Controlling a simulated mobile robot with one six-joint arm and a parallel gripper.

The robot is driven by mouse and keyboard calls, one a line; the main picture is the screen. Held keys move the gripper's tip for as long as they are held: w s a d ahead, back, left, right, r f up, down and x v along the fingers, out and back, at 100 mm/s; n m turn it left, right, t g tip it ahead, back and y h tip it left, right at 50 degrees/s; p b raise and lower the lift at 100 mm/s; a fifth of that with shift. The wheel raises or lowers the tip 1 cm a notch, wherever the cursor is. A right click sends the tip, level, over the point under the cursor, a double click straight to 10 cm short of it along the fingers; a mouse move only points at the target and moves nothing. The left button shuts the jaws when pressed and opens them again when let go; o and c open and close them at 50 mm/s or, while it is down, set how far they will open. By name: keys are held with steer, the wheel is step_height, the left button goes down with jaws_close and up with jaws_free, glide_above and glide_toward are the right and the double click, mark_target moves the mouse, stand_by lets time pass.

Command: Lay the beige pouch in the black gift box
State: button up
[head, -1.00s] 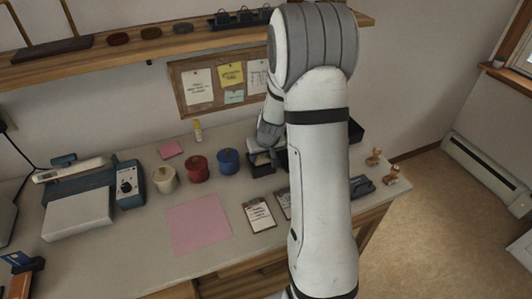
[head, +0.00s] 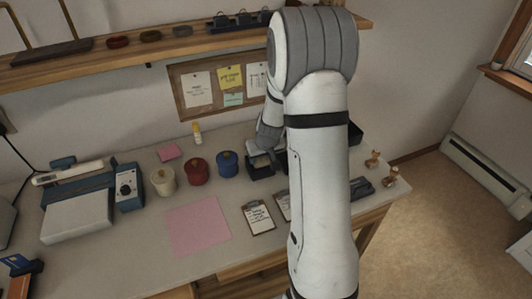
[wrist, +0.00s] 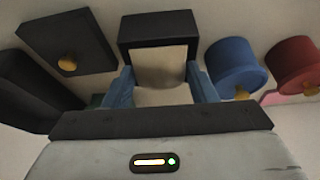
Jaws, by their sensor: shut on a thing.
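The beige pouch (wrist: 163,95) is between the two blue fingers of my gripper (wrist: 162,86) in the wrist view, and the jaws are shut on it. The black gift box (wrist: 158,27) is right at the fingertips, its dark wall showing beyond the pouch. The pouch is at the box opening; I cannot tell whether it touches the bottom. In the head view the box (head: 262,171) stands on the table to the right of the blue pot, with my gripper above it. My arm hides part of this area.
Blue (head: 227,163), red (head: 196,171) and cream (head: 164,181) pots stand in a row left of the box. A clipboard (head: 258,217) lies in front. A dark piece with a gold knob (wrist: 70,46) shows in the wrist view. Small figures (head: 390,177) stand near the right edge.

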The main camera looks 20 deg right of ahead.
steer(key=shift+f, duration=0.95)
steer(key=o, duration=1)
steer(key=shift+o, duration=0.2)
steer(key=p+v, duration=0.5)
steer(key=v, duration=0.4)
steer(key=shift+w+r+p, duration=0.2)
steer(key=shift+r+p, duration=0.1)
steer(key=shift+r, duration=0.15)
